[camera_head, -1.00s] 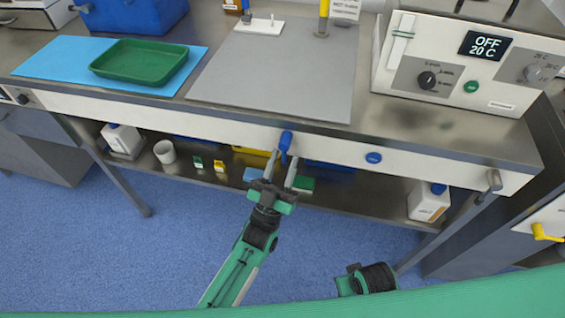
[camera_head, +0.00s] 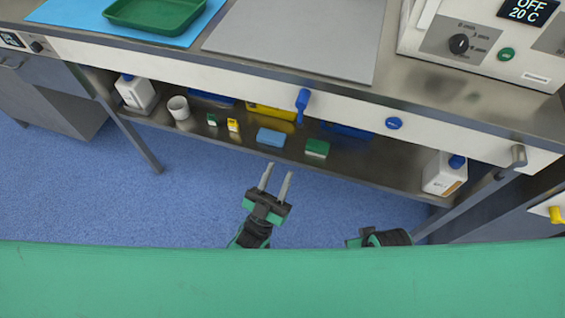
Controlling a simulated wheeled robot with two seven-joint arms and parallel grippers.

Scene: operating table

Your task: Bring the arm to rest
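My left gripper (camera_head: 275,180) is in the lower middle of the head view, over the blue floor in front of the table. Its two grey fingers are apart with nothing between them, and they point toward the lower shelf. The blue handle (camera_head: 302,104) on the table's front panel is beyond the fingertips and apart from them. A dark and green part of my arm shows at the bottom, right of the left gripper. The fingers of my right gripper do not show.
The steel table (camera_head: 455,95) spans the view, with a green tray (camera_head: 155,14), a grey mat (camera_head: 300,35) and a white device (camera_head: 470,40) on top. The lower shelf (camera_head: 375,170) holds bottles, a cup (camera_head: 180,108) and small boxes. The blue floor (camera_head: 90,195) is clear in front.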

